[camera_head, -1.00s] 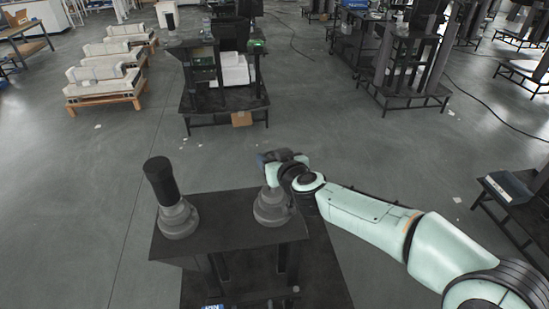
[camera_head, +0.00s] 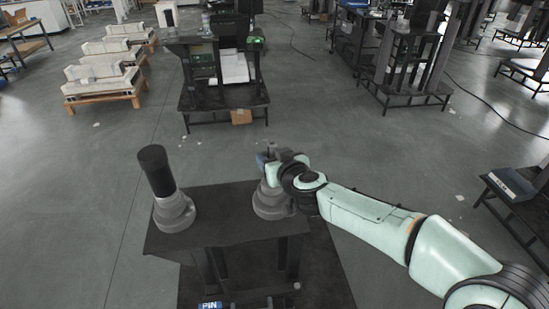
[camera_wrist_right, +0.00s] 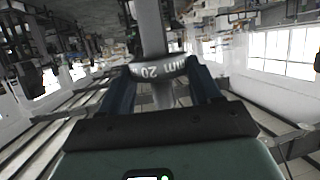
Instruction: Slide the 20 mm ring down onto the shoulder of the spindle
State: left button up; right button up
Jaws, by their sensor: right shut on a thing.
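The 20 mm ring (camera_wrist_right: 158,69), a grey band with its marking upside down, sits between the two dark blue fingers of my right gripper (camera_wrist_right: 162,84) in the right wrist view. The gripper is shut on it. The grey shaft of the spindle (camera_wrist_right: 148,28) shows above and below the ring, which appears to be around it. In the head view my right gripper (camera_head: 268,160) is at the upper part of the spindle, above its stepped grey base (camera_head: 272,204). The gripper and wrist hide much of the shaft and the ring there. My left gripper is not in view.
The spindle stands on a dark table (camera_head: 225,228). A second grey stand (camera_head: 174,213) with a black-topped post (camera_head: 156,170) is at the table's left. Dark racks (camera_head: 222,90) stand farther back. Open floor lies between them and the table.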

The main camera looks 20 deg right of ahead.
jog(key=shift+f+b, duration=0.75)
jog(key=shift+f, duration=0.35)
jog(key=shift+f+b, duration=1.95)
jog(key=shift+f, duration=0.6)
jog(key=o, duration=1.2)
jog(key=shift+s, duration=0.1)
jog(key=p+v, duration=0.3)
jog(key=v, duration=1)
jog(key=shift+r, duration=0.1)
